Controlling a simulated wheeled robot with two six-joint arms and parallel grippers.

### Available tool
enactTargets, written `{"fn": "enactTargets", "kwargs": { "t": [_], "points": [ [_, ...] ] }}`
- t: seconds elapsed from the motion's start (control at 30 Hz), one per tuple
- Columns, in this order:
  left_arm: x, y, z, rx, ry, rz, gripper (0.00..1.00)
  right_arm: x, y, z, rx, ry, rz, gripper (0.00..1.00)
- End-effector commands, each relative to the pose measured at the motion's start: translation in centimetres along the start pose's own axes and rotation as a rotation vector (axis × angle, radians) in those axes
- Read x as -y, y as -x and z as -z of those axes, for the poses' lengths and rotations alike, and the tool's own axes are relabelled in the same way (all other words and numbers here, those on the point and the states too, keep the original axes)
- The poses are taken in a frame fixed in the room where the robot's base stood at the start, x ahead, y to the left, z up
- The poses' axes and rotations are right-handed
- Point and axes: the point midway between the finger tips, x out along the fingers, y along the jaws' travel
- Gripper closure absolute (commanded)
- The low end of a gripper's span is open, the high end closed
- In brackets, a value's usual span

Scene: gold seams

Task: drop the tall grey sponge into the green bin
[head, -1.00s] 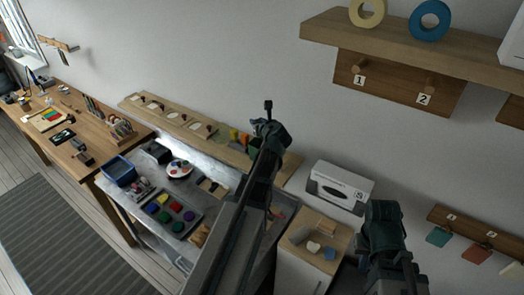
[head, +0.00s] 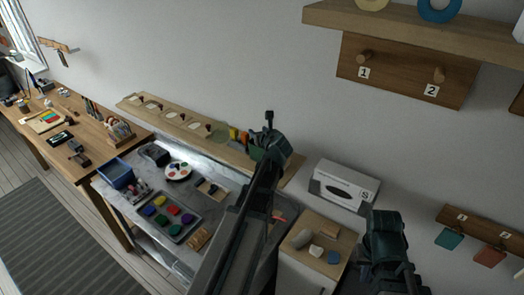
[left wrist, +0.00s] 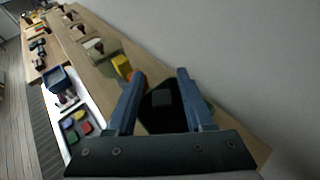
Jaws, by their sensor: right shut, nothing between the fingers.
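My left gripper (head: 268,116) is over the right part of the long wooden ledge. In the left wrist view its two blue fingers (left wrist: 162,74) stand apart, open. Beyond them is a dark opening, apparently the green bin (left wrist: 152,119); its green side (head: 256,153) shows in the head view below the gripper. A small grey block, apparently the tall grey sponge (left wrist: 162,98), shows inside the dark opening, with gaps to both fingers. Its exact depth is hard to tell. My right gripper (head: 384,222) is shut and empty, right of the small cabinet.
The wooden ledge (head: 165,116) also carries yellow and orange pieces beside the bin. The small cabinet (head: 318,271) holds several small items. A white box (head: 343,187) stands behind it. A paint tray (head: 169,217) and blue tub (head: 116,173) lie on the bench left.

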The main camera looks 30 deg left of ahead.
Motion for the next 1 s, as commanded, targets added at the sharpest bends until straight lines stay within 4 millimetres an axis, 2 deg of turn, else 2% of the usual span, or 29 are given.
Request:
{"fn": "enactTargets", "kwargs": {
  "t": [0.07,0.33,0.47,0.8,1.0],
  "points": [
    [0.0,0.0,0.0,0.000,0.000,0.000,0.34,0.0,0.0,0.0,0.000,0.000,0.000,1.00],
    [0.0,0.1,0.0,0.000,0.000,0.000,0.34,0.0,0.0,0.0,0.000,0.000,0.000,1.00],
    [0.0,1.2,-0.1,0.000,0.000,0.001,0.34,-0.1,0.5,0.0,0.000,0.000,0.000,1.00],
    [-0.2,8.4,-0.3,0.000,-0.001,0.003,0.34,-0.3,3.4,-0.2,0.002,0.003,0.000,1.00],
    [-0.1,11.8,-0.2,0.000,0.000,0.002,0.34,-0.4,4.7,-0.3,0.002,-0.002,0.001,1.00]
  ]
}}
